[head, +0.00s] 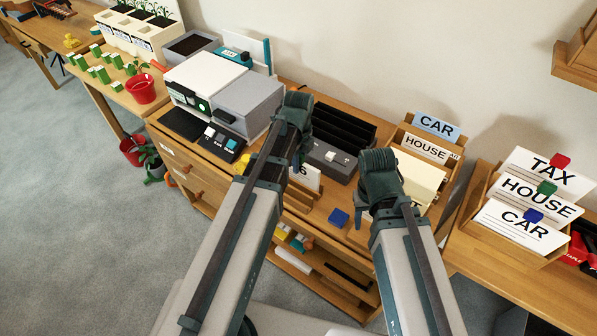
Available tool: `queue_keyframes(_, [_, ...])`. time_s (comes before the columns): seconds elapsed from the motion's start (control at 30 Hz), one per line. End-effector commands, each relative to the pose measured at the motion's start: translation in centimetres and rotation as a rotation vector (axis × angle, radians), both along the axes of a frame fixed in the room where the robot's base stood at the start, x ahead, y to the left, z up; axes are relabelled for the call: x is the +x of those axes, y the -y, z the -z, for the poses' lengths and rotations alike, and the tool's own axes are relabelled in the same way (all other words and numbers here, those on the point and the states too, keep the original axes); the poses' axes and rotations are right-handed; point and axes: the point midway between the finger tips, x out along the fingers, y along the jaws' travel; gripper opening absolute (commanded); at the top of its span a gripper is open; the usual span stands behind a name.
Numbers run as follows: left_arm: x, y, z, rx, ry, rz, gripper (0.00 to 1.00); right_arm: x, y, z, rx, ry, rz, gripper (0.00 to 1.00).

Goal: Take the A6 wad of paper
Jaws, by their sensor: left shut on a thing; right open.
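A white wad of paper (311,178) with a "6" showing is partly hidden behind my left arm. My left gripper (297,164) is shut on this wad and holds it upright at the front of the wooden desk. The rest of its label is covered by the arm. My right gripper (364,213) is open, to the right of the wad, above the desk's front right part. Its fingers are mostly hidden behind its wrist.
A black slotted sorter (338,132) stands behind the wad. A grey and white machine (210,82) stands left. A blue block (338,217) lies near my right gripper. Wooden card holders marked CAR (437,127) and TAX (548,172) stand right.

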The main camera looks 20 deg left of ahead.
Motion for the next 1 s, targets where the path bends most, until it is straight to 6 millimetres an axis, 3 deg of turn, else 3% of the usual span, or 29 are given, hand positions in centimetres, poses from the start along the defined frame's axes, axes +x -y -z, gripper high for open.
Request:
queue_keyframes(0.47, [0.0, 0.0, -1.0, 0.0, 0.0, 0.0, 0.0, 0.0, 0.0, -1.0, 0.0, 0.0, 0.0, 0.5])
queue_keyframes(1.0, [0.0, 0.0, -8.6, 0.0, 0.0, 0.0, 0.0, 0.0, 0.0, -8.6, 0.0, 0.0, 0.0, 0.5])
